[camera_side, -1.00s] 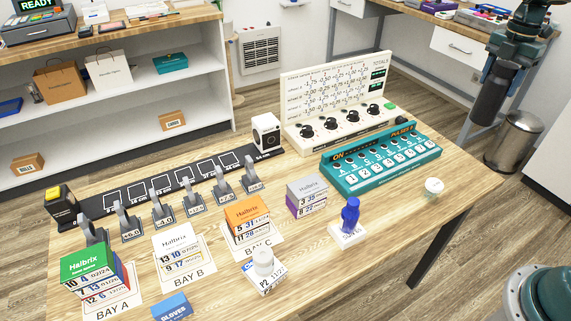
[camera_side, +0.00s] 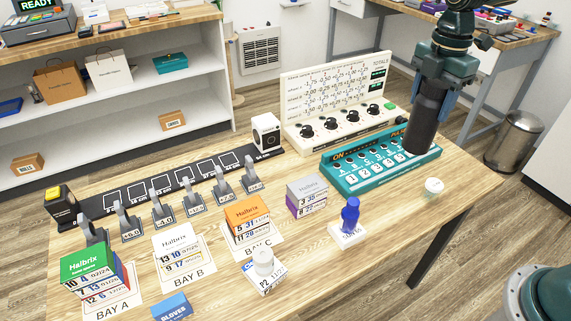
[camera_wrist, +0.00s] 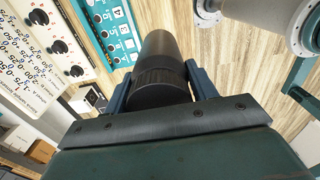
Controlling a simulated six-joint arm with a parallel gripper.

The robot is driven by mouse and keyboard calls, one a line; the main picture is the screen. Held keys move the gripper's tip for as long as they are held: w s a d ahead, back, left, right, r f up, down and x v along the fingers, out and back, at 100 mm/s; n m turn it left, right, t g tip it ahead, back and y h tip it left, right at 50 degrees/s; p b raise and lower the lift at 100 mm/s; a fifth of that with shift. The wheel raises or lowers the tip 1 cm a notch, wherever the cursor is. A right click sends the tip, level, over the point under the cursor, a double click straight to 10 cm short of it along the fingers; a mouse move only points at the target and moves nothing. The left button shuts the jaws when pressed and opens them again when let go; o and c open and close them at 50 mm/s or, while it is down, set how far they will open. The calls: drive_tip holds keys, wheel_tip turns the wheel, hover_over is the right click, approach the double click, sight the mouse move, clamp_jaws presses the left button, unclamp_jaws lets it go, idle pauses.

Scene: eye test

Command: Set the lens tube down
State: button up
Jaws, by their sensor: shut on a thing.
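The lens tube (camera_side: 423,122) is a black cylinder, held upright under my gripper (camera_side: 432,96) in the side view. In the wrist view the tube (camera_wrist: 160,62) lies between the two blue-grey fingers of my gripper (camera_wrist: 157,82), which are shut on its ribbed end. In the side view its lower end overlaps the right end of the teal button box (camera_side: 380,158). I cannot tell whether it touches the box or hangs above or behind it. The tube hides part of the box's top right.
A cream knob panel (camera_side: 340,110) stands behind the teal box. A small white round item (camera_side: 434,187) and a blue bottle (camera_side: 350,214) stand nearer on the wooden table. A dark rail (camera_side: 165,188) and stacked boxes fill the left. The table's right end (camera_side: 470,185) is mostly clear.

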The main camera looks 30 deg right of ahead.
drive_tip(key=shift+s+a, duration=0.3)
drive_tip(key=shift+a, duration=0.45)
drive_tip(key=shift+s+a, duration=0.25)
drive_tip(key=shift+a, duration=0.5)
drive_tip(key=shift+f, duration=0.15)
wheel_tip(320, 180, down, 16)
drive_tip(key=shift+r, duration=0.2)
drive_tip(key=shift+f, duration=2.25)
drive_tip(key=o, duration=1.3)
drive_tip(key=shift+o, duration=0.2)
drive_tip(key=shift+r, duration=0.2)
